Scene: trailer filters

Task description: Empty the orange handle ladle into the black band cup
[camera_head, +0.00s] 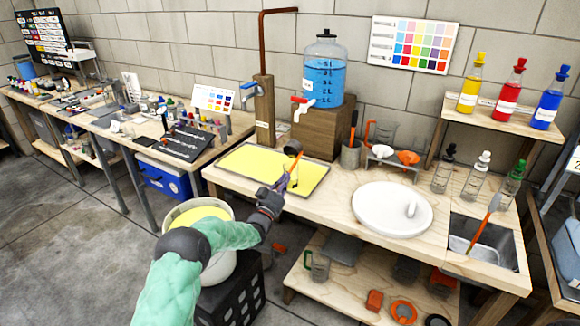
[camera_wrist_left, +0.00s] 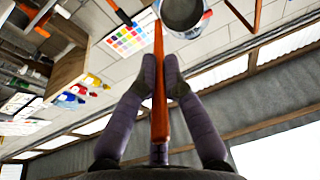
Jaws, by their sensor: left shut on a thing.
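My left gripper (camera_head: 281,184) is shut on the orange handle of the ladle and holds it raised above the yellow tray on the bench. The ladle's dark bowl (camera_head: 293,147) is at the top of the handle. In the left wrist view the orange handle (camera_wrist_left: 160,110) runs between the purple-grey fingers (camera_wrist_left: 161,72), and the grey bowl (camera_wrist_left: 182,14) lies beyond them. What the bowl contains is hidden. I cannot clearly pick out the black band cup. A dark glass vessel (camera_head: 405,268) stands on the lower shelf, its band unclear. My right gripper is not in view.
A bucket of yellow liquid (camera_head: 226,232) stands below my left arm. The yellow tray (camera_head: 238,160) lies on the bench, with a blue water jar (camera_head: 324,75) behind it. A white basin (camera_head: 365,208), glass bottles (camera_head: 474,178) and a sink (camera_head: 487,243) occupy the right side.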

